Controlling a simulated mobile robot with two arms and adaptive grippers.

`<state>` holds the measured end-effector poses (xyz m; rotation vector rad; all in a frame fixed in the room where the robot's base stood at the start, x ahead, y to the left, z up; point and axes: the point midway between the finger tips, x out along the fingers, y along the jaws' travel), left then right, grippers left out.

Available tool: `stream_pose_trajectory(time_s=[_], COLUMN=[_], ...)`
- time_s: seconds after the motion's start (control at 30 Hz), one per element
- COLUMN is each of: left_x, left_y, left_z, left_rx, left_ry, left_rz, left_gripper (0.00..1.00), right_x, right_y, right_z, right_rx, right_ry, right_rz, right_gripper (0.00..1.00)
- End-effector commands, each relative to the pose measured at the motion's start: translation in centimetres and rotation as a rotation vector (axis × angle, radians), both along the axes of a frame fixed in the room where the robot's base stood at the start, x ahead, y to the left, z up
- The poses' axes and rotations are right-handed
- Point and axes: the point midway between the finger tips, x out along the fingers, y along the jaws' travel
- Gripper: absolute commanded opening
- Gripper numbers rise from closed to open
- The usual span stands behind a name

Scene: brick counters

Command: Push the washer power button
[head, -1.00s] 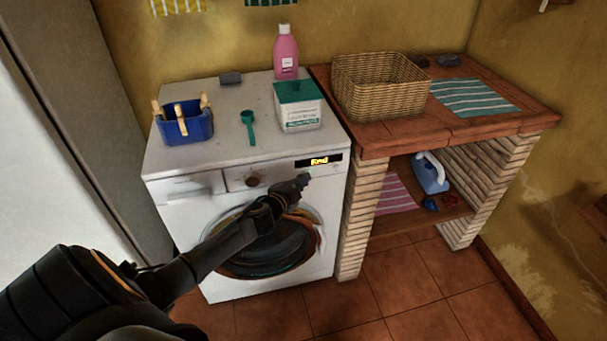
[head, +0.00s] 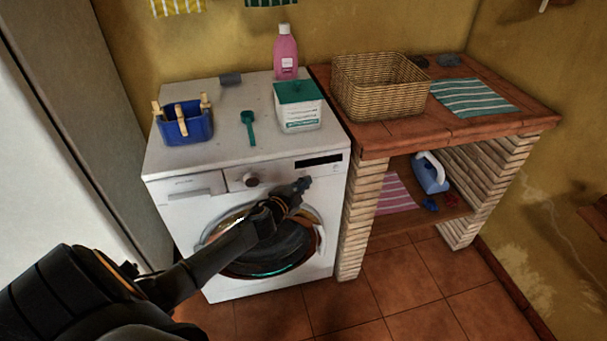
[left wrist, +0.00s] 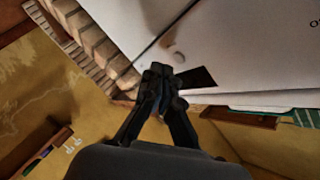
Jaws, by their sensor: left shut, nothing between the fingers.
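The white washer (head: 187,222) stands left of the brick counter. Its display (head: 318,162), a strip at the upper right of the front, is dark. A round knob (head: 251,180) sits left of it. My left gripper (head: 304,184) is shut and empty, just below the display at the right of the control panel. In the left wrist view, the shut fingertips (left wrist: 162,71) are beside the dark display (left wrist: 197,77), near a small round feature (left wrist: 180,57) on the white panel. I cannot tell whether they touch the panel. The power button is not clear in the head view. My right gripper is not in view.
On the washer top are a blue peg basket (head: 186,128), a green scoop (head: 248,125), a detergent box (head: 299,112) and a pink bottle (head: 286,55). A wicker basket (head: 380,88) is on the brick counter (head: 450,131). The tiled floor in front is clear.

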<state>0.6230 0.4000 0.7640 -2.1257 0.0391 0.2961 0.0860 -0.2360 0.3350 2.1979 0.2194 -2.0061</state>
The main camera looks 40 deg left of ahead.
Motion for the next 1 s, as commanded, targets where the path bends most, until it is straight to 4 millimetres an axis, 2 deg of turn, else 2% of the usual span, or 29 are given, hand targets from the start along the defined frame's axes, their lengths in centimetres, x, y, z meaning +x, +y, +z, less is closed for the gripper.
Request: stream_pose_trajectory(time_s=[0.5,1.0], left_x=[-3.3,-3.8], left_y=[-3.9,-4.4], left_z=[0.0,0.0], left_rx=[-0.002,0.0], left_ry=[0.001,0.001], left_rz=[-0.001,0.0], left_gripper=[0.0,0.0], right_x=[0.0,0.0], right_y=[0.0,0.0], right_z=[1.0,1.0], right_rx=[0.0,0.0], right_ry=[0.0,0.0], right_rz=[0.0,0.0], right_gripper=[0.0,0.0])
